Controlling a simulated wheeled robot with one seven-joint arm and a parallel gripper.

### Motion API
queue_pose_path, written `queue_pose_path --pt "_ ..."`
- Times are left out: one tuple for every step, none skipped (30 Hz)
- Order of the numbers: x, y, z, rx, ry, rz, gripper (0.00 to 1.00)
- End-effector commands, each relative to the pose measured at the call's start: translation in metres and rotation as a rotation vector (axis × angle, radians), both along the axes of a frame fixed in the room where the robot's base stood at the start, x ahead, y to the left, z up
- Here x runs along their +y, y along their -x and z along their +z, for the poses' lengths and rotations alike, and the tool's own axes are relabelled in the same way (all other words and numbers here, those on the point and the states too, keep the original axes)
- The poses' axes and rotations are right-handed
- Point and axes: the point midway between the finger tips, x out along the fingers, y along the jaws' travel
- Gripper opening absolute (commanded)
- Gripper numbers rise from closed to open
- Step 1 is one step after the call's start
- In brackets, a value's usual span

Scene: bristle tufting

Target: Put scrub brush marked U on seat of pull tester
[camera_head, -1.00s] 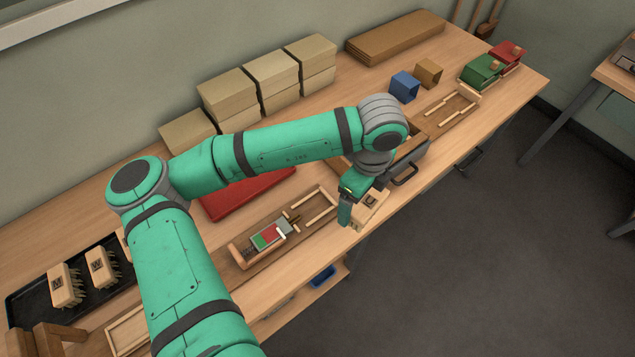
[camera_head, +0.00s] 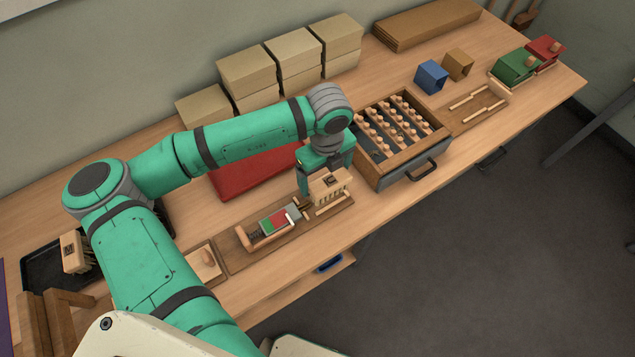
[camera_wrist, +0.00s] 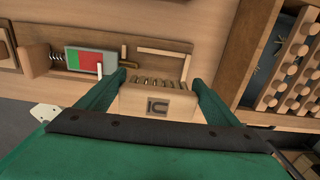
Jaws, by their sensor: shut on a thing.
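My gripper (camera_head: 318,183) is shut on a pale wooden scrub brush (camera_head: 331,187), also seen in the wrist view (camera_wrist: 158,103) between both fingers. A dark boxed mark shows on the brush; it looks turned and I cannot read it surely. The bristles point down in the head view. The pull tester (camera_head: 233,249) is a wooden board with a spring, a red and green gauge (camera_wrist: 88,60) and a hook end. Its seat (camera_wrist: 158,66), edged by light rails, lies beneath the brush and is partly hidden. I cannot tell whether the brush touches it.
An open drawer unit (camera_head: 376,180) with several pegs stands close to the right of my gripper. A red mat (camera_head: 240,178) lies behind the tester. A black tray (camera_head: 40,268) with a brush is at left. Blue (camera_head: 431,76) and brown (camera_head: 457,64) boxes stand farther right.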

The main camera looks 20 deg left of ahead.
Motion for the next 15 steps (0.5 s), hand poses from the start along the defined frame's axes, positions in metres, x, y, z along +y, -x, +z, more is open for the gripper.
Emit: queue_pose_path --pt "0.006 0.0 -0.006 0.002 0.0 0.003 0.61" --pt "0.008 0.0 -0.009 0.001 -0.001 0.002 0.61" --pt "0.01 -0.001 -0.011 0.0 0.0 0.001 0.61" --pt "0.011 -0.001 -0.013 0.0 0.0 0.001 0.61" --pt "0.012 -0.001 -0.014 0.0 0.0 0.001 0.61" --pt "0.013 -0.001 -0.016 0.0 0.0 0.0 0.61" --pt "0.013 -0.001 -0.017 0.0 0.0 0.0 0.61" --pt "0.014 -0.001 -0.018 0.0 0.0 0.0 0.61" --pt "0.016 -0.002 -0.02 0.001 -0.001 0.0 0.61" --pt "0.018 -0.002 -0.022 0.001 -0.001 0.0 0.61" --pt "0.02 -0.002 -0.025 0.0 0.0 0.0 0.61" --pt "0.021 -0.002 -0.03 0.001 0.0 0.0 0.61" --pt "0.02 -0.002 -0.035 0.003 0.0 -0.001 0.61" --pt "0.02 -0.002 -0.039 0.002 0.0 -0.001 0.61" --pt "0.02 -0.002 -0.045 0.001 0.0 -0.002 0.61"
